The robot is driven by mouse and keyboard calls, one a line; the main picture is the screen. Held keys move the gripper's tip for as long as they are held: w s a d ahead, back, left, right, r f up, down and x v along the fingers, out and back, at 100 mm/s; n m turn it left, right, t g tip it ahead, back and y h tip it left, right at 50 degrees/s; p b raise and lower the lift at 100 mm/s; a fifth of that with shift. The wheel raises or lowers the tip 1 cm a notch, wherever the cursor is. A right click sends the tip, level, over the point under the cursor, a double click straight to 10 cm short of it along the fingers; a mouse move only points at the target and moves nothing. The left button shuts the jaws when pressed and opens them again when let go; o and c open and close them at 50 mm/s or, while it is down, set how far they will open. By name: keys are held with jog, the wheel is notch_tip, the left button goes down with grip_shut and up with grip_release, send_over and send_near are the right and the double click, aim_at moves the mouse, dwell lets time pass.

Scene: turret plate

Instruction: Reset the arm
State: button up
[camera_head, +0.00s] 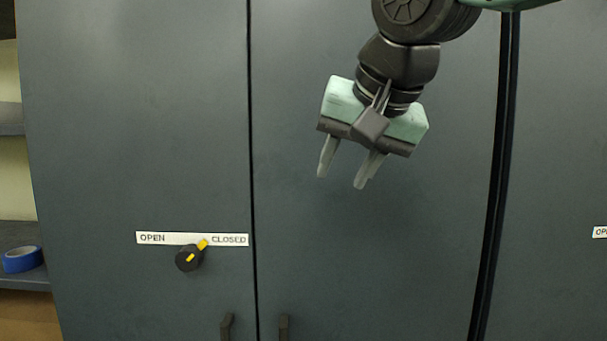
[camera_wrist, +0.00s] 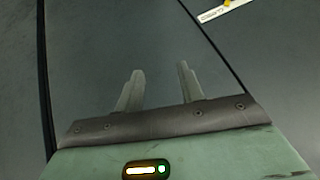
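My gripper (camera_head: 341,178) hangs from the arm at the upper right of the head view, in front of the dark grey cabinet door. Its two fingers point down and are apart, with nothing between them. The wrist view also shows the fingers (camera_wrist: 160,88) apart and empty, with the cabinet surface behind them. The gripper is above and to the right of the black knob (camera_head: 189,258) and clear of it.
The knob has yellow marks and sits under an OPEN/CLOSED label (camera_head: 192,239). Two dark door handles (camera_head: 227,327) (camera_head: 284,328) show at the bottom. A blue tape roll (camera_head: 22,259) lies on a shelf at the left. Free room lies before the doors.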

jog(key=s+d+f+n+g, duration=0.2)
jog(key=s+f, duration=0.4)
jog(key=f, duration=0.3)
jog(key=s+d+f+n+g+h, duration=0.1)
jog(key=s+d+f+n+g, duration=0.1)
jog(key=s+f, duration=0.5)
jog(key=s+d+f+n+g+h, duration=0.1)
jog(key=s+d+f+n+g, duration=0.2)
jog(key=s+f, duration=0.4)
notch_tip(320, 180, down, 6)
jog(key=shift+s+d+f+n, duration=0.1)
jog(key=shift+s+d+n, duration=0.15)
jog(key=shift+d+n, duration=0.5)
